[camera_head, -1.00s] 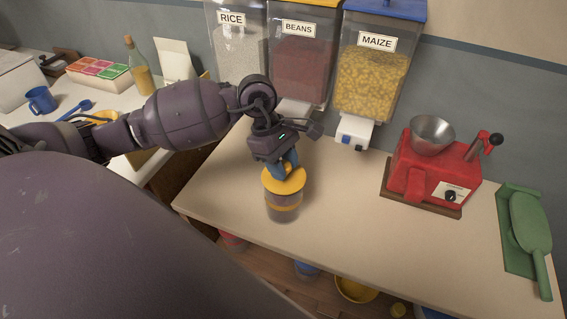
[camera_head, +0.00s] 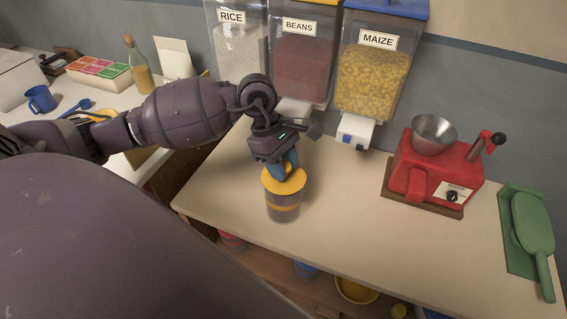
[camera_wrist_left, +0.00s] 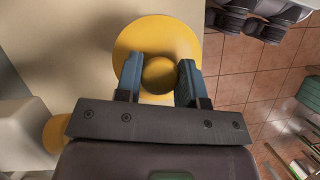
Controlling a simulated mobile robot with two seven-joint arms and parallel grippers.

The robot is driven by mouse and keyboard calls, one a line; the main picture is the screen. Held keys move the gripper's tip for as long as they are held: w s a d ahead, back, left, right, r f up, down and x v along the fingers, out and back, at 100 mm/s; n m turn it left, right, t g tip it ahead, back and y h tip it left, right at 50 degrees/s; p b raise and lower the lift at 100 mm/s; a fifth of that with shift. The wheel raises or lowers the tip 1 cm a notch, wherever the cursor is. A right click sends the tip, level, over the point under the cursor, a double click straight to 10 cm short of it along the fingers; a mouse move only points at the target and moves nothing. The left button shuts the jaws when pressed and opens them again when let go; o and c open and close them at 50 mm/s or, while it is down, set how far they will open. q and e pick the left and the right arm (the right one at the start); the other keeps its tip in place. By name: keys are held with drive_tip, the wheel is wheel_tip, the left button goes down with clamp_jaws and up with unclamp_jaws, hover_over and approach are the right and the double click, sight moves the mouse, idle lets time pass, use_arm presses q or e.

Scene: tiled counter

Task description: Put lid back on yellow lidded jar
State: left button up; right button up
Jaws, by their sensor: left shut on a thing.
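The yellow lid (camera_head: 284,182) sits on top of the clear jar (camera_head: 284,208), which has a yellow band and stands on the counter near its front edge. My left gripper (camera_head: 287,167) is above the lid, with its blue fingers shut on the lid's round knob. In the left wrist view the yellow lid (camera_wrist_left: 188,42) shows as a disc with the knob between the fingertips (camera_wrist_left: 159,78). The lid hides the jar's mouth, so I cannot tell whether it is fully seated. My right gripper is not in view.
Dispensers of rice (camera_head: 237,45), beans (camera_head: 300,60) and maize (camera_head: 372,80) stand behind the jar. A red grinder (camera_head: 435,170) and a green scoop (camera_head: 530,225) are to the right. The counter between jar and grinder is clear. A yellow bucket (camera_head: 356,290) is below.

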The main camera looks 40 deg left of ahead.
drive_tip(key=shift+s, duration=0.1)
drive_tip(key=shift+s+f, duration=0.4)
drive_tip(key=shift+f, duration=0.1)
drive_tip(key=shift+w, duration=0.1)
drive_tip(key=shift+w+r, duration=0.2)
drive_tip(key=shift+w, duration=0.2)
use_arm(q)
drive_tip(key=o, duration=0.8)
drive_tip(key=shift+c, duration=0.2)
drive_tip(key=shift+o, duration=1.1)
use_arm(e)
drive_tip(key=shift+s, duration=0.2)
